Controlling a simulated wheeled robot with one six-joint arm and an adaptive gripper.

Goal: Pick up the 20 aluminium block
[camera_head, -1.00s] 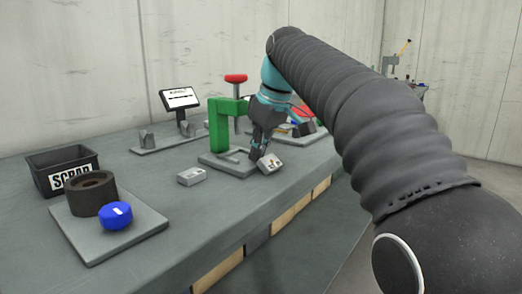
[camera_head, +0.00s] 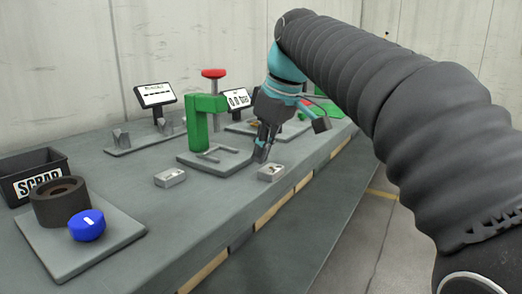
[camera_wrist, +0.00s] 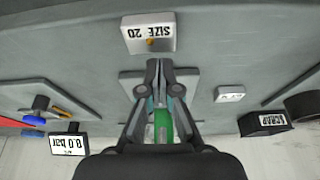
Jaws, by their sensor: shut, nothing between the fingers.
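The aluminium block labelled "SIZE 20" (camera_wrist: 148,34) lies on the bench top beyond my fingertips in the wrist view. In the head view this grey block (camera_head: 271,173) lies flat near the bench's front edge. My gripper (camera_head: 263,152) is shut and empty, pointing down just behind and left of the block and apart from it. In the wrist view my fingertips (camera_wrist: 159,70) are together, with nothing between them.
A second grey block (camera_head: 170,178) lies to the left. A green press frame (camera_head: 203,120) with a red knob stands close behind my gripper. The scrap bin (camera_head: 33,178), dark ring (camera_head: 60,203) and blue knob (camera_head: 87,225) are at left.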

